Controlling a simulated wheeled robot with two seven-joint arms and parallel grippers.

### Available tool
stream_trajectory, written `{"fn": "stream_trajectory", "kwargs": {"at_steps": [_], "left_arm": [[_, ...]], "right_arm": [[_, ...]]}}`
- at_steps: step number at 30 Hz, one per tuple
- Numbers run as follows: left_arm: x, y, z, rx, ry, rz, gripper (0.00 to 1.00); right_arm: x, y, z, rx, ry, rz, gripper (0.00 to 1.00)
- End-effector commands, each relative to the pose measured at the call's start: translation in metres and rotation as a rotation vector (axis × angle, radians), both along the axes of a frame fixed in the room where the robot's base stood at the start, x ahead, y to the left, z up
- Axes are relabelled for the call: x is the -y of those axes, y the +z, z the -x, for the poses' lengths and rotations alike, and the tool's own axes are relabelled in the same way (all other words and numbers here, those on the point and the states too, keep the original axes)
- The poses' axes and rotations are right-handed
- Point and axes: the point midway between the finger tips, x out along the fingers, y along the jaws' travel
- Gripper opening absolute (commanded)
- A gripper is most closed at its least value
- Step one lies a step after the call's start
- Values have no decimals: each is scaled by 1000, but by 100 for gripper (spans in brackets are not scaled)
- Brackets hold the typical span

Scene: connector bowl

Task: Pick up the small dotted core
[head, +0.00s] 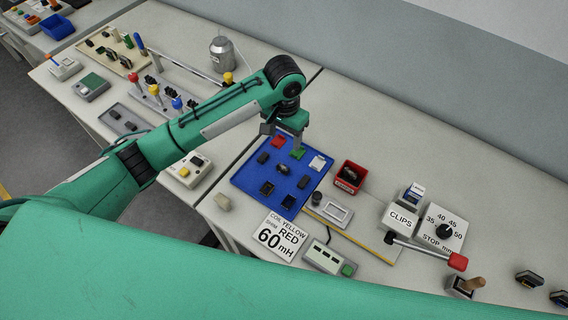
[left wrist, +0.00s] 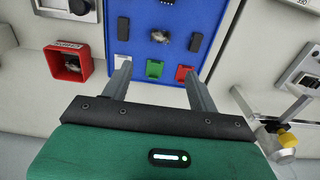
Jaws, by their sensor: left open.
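A blue board (head: 240,180) carries several small pieces; it also shows in the left wrist view (left wrist: 137,40). A small dark and silvery rounded piece (head: 282,166) sits near its middle and also shows in the left wrist view (left wrist: 161,36). I cannot make out dots on any piece, so I cannot tell which is the dotted core. A green piece (left wrist: 155,69), a red piece (left wrist: 182,73) and a white piece (head: 317,162) lie along the back edge. My left gripper (left wrist: 155,70) is open and empty above that edge; it also shows in the head view (head: 298,150).
A red bin (head: 349,178) with dark contents stands right of the board. A grey canister (head: 222,55) and coloured-knob levers (head: 176,102) stand left.

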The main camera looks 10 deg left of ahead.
Motion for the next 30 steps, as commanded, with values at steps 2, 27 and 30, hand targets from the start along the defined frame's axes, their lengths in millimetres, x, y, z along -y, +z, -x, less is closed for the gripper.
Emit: {"fn": "stream_trajectory", "kwargs": {"at_steps": [2, 27, 30], "left_arm": [[-1, -10, 1, -6, 1, -2, 60], [-1, -124, 4, -3, 0, 0, 60], [-2, -132, 3, -1, 0, 0, 60]], "right_arm": [[-1, 4, 1, -1, 0, -1, 36], [-2, 40, 3, -3, -1, -1, 36], [-2, 41, 3, -3, -1, -1, 36]]}}
